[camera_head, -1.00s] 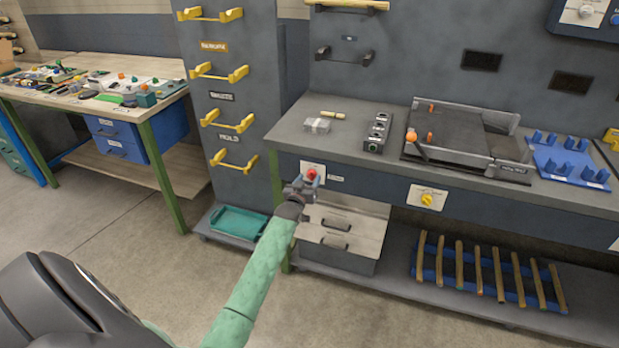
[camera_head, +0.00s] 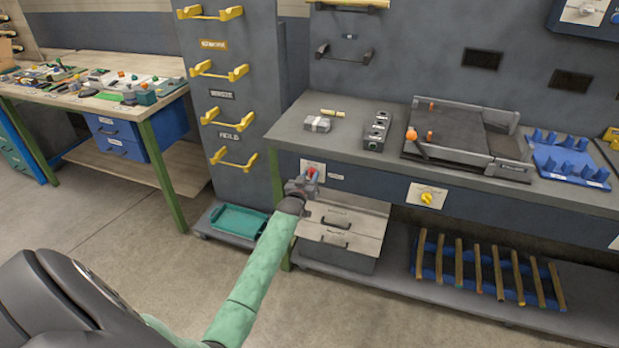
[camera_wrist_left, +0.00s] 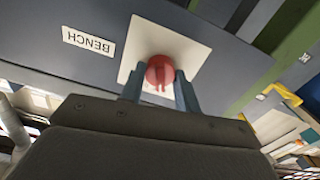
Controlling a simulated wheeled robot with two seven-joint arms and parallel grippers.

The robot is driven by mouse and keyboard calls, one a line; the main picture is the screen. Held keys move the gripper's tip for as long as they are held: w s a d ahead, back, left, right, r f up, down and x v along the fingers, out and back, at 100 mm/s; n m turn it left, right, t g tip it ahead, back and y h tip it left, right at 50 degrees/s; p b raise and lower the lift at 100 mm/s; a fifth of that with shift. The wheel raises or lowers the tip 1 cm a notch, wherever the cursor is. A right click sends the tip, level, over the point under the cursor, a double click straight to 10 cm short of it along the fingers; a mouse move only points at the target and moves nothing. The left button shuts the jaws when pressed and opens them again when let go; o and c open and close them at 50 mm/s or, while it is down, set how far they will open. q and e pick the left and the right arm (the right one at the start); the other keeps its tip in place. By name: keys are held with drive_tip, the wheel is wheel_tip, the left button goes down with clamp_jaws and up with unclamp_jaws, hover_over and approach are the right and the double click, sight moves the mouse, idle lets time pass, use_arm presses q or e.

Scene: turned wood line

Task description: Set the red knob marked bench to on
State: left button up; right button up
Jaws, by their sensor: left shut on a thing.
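The red knob (camera_wrist_left: 159,70) sits on a white plate (camera_wrist_left: 194,38) on the dark bench front, with a white BENCH label (camera_wrist_left: 88,41) beside it. In the head view the knob (camera_head: 312,171) shows just past my left gripper (camera_head: 302,185). My left gripper (camera_wrist_left: 160,88) is shut on the red knob, with one finger on each side of it in the wrist view. The gripper hides part of the plate, and I cannot read the markings on it. My right gripper is not in view.
A yellow knob (camera_head: 427,198) on another white plate is further right on the bench front. Below are a drawer box (camera_head: 345,228) and a rack of wooden spindles (camera_head: 487,268). A grey cabinet with yellow handles (camera_head: 232,119) stands left. Open floor lies at the front left.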

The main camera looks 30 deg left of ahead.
use_arm(q)
drive_tip(key=m, duration=0.2)
drive_tip(key=shift+m, duration=3.4)
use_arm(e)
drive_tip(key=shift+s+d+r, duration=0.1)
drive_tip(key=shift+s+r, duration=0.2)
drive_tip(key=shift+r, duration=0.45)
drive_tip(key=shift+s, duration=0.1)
